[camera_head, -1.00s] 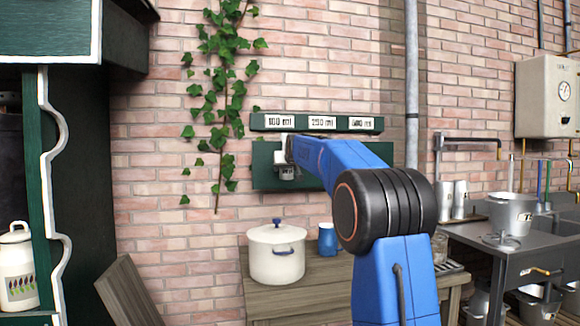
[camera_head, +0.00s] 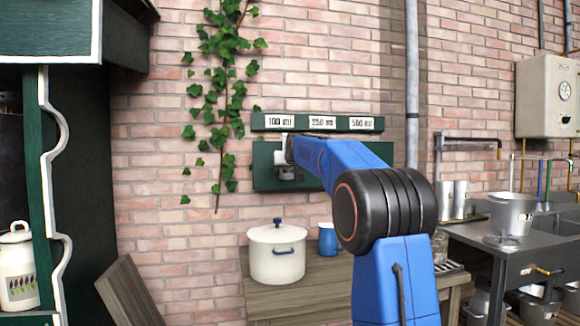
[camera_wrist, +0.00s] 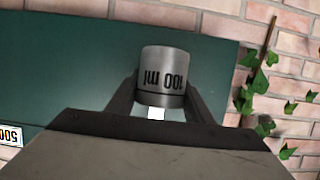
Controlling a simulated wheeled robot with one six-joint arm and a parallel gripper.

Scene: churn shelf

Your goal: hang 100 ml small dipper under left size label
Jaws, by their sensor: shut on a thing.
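The small metal dipper (camera_wrist: 163,72), marked "100 ml", shows in the wrist view between the fingers of my gripper (camera_wrist: 158,100), which is shut on it. In the head view my gripper (camera_head: 287,168) is in front of the green board (camera_head: 264,180), below the "100 ml" label (camera_head: 279,121), the left one of three. The dipper shows only as a small grey patch there. Its hook and whether it touches the board's rail cannot be made out. The green board (camera_wrist: 60,70) fills much of the wrist view.
A "250 ml" label (camera_head: 322,122) and a "500 ml" label (camera_head: 362,123) are to the right. Below is a wooden table (camera_head: 310,290) with a white lidded pot (camera_head: 276,256) and a blue cup (camera_head: 327,240). Ivy (camera_head: 222,100) hangs just left of the board.

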